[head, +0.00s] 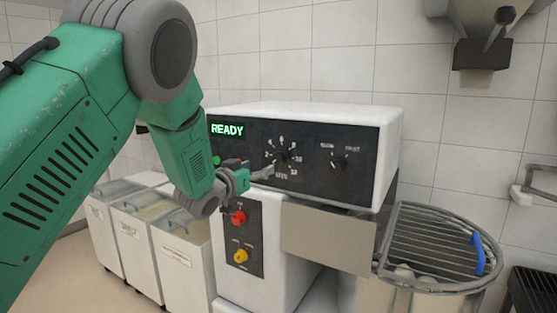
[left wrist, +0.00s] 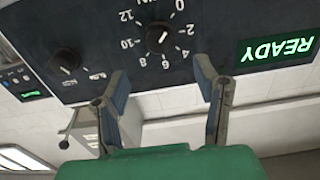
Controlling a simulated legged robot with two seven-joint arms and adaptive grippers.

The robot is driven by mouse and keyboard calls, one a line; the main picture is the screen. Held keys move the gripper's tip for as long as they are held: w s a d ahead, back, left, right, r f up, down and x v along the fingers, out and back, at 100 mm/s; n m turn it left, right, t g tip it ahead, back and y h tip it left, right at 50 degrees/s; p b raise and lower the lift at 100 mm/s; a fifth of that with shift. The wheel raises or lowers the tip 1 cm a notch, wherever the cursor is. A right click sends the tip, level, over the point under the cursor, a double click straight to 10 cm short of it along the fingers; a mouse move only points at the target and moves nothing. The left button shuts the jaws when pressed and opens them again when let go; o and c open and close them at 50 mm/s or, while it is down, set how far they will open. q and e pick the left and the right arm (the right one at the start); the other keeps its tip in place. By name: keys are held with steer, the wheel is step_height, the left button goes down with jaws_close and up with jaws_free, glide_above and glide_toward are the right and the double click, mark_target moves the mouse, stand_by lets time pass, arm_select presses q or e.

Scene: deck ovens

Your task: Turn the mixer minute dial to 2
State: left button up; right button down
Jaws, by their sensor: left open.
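The mixer (head: 345,112) has a black control panel with a round minute dial (head: 282,157) on it. The same dial (left wrist: 159,38) shows in the left wrist view, which is turned over, with numbers from 0 to 12 around it. A small pale mark is on the knob; I cannot tell surely which number it points to. My left gripper (head: 257,172) is just in front of the panel, by the dial's lower left. In the left wrist view its open fingers (left wrist: 160,72) are spread, the dial beyond and between their tips, nothing between them. My right gripper is out of view.
A second knob (head: 338,161) sits right of the dial. A lit READY display (head: 228,130) is at the panel's left. Red (head: 238,217) and yellow (head: 241,256) buttons are below. A wire-guarded bowl (head: 436,245) stands right, white bins (head: 185,262) left.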

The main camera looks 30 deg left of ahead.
mark_target(276, 160)
arm_select(q)
steer(key=w, duration=1.1)
steer(key=shift+w+d, duration=0.2)
steer(key=shift+w, duration=0.05)
steer(key=c, duration=1)
